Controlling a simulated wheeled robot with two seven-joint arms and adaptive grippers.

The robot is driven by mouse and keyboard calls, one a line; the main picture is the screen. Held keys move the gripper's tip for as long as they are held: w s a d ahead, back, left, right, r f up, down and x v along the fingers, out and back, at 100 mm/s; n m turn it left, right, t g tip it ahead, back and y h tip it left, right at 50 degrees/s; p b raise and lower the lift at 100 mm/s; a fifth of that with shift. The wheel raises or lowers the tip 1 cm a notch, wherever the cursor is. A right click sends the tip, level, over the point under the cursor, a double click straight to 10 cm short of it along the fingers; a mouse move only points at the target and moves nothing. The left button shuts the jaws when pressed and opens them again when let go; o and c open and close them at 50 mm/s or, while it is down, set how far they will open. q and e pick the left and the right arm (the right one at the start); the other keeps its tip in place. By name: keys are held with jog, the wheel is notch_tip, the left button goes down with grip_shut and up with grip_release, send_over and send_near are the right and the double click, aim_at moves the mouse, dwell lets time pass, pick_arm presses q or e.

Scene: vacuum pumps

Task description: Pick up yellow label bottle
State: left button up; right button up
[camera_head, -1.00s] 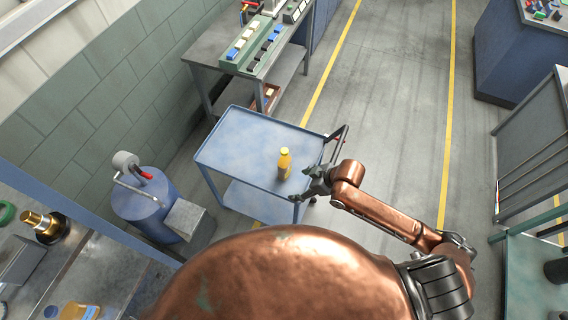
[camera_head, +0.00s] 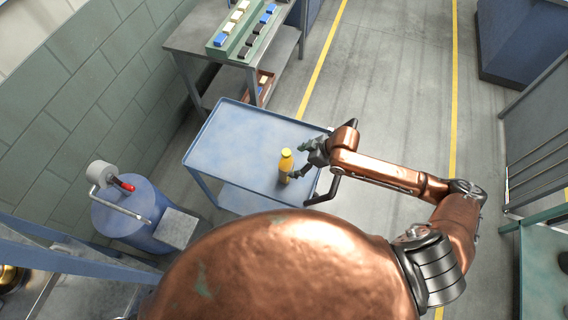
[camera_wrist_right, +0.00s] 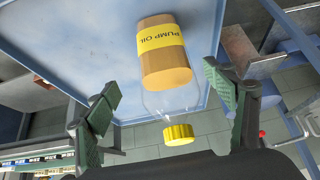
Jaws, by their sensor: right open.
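The yellow label bottle (camera_head: 285,166) stands upright on the blue cart (camera_head: 225,150), near its right side. In the right wrist view the bottle (camera_wrist_right: 165,58) has a yellow "PUMP OIL" label, amber contents, a clear upper part and a yellow cap (camera_wrist_right: 178,134). My right gripper (camera_head: 301,160) is beside the bottle on its right. In the right wrist view my right gripper (camera_wrist_right: 170,103) is open, with one finger on each side of the bottle's upper part. There is a visible gap on both sides. My left gripper is not in view.
A workbench (camera_head: 197,38) with a green rack (camera_head: 243,30) stands behind the cart. A blue drum (camera_head: 130,212) with a pipe is left of the cart. The cart's dark handle (camera_head: 333,190) is near my right arm. Grey floor is open at the right.

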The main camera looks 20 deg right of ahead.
jog(key=x, duration=0.8)
jog(key=shift+s+a+f, duration=0.15)
jog(key=shift+s+f, duration=0.05)
jog(key=c, duration=1.6)
jog(key=shift+r, duration=0.1)
jog(key=shift+c, duration=0.3)
